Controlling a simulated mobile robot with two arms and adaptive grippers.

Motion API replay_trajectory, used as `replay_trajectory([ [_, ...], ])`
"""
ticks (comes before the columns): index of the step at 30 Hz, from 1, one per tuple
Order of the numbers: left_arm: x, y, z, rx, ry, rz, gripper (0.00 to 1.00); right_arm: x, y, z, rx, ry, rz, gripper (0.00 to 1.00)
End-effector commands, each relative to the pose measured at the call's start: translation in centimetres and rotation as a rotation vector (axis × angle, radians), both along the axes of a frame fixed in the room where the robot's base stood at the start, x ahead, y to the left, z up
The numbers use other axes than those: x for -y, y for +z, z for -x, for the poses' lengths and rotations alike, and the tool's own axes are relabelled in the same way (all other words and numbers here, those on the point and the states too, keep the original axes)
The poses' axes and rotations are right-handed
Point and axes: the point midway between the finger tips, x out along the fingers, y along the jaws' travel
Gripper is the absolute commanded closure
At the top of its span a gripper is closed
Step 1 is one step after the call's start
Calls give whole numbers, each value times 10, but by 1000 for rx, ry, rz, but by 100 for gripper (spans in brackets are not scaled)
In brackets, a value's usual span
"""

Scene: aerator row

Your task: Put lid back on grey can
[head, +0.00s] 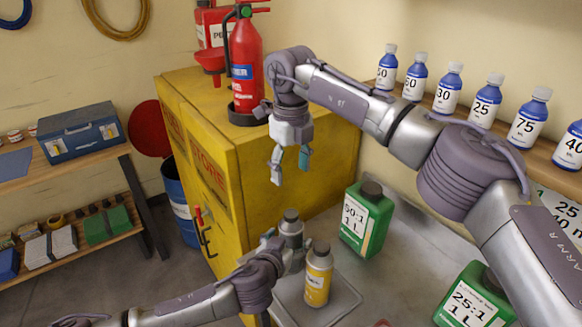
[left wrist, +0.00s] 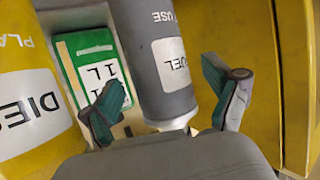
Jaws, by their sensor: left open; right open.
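The grey can (head: 291,235) stands upright beside the yellow can (head: 318,283) on a grey tray (head: 346,300). My left gripper (head: 285,252) is open at the grey can. In the left wrist view the grey can (left wrist: 160,50) lies between the open fingers (left wrist: 167,85), with its pale end near my palm. Contact with the fingers is unclear. A dark grey top shows on the grey can in the head view; I cannot tell whether it is a lid. No separate loose lid is clear. My right gripper (head: 290,163) is open and empty above, before the yellow cabinet.
A green container (head: 366,222) stands behind the cans and another (head: 474,298) at the lower right. The yellow cabinet (head: 285,165) closely borders the bench (head: 410,250). A fire extinguisher (head: 246,65) stands on it. Blue bottles (head: 447,88) line a shelf.

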Motion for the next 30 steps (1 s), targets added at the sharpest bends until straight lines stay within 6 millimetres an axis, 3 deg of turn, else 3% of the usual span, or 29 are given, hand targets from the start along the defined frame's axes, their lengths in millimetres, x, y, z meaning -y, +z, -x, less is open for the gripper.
replay_trajectory([
  [9, -22, 24, 59, -3, -1, 2, 11, 0, 0, 0, 0, 0, 0, 35],
  [15, -31, 36, 83, -1, -1, 1, 11, 0, 0, 0, 0, 0, 0, 35],
  [30, -33, 39, 89, 0, 0, -1, 11, 0, 0, 0, 0, 0, 0, 35],
])
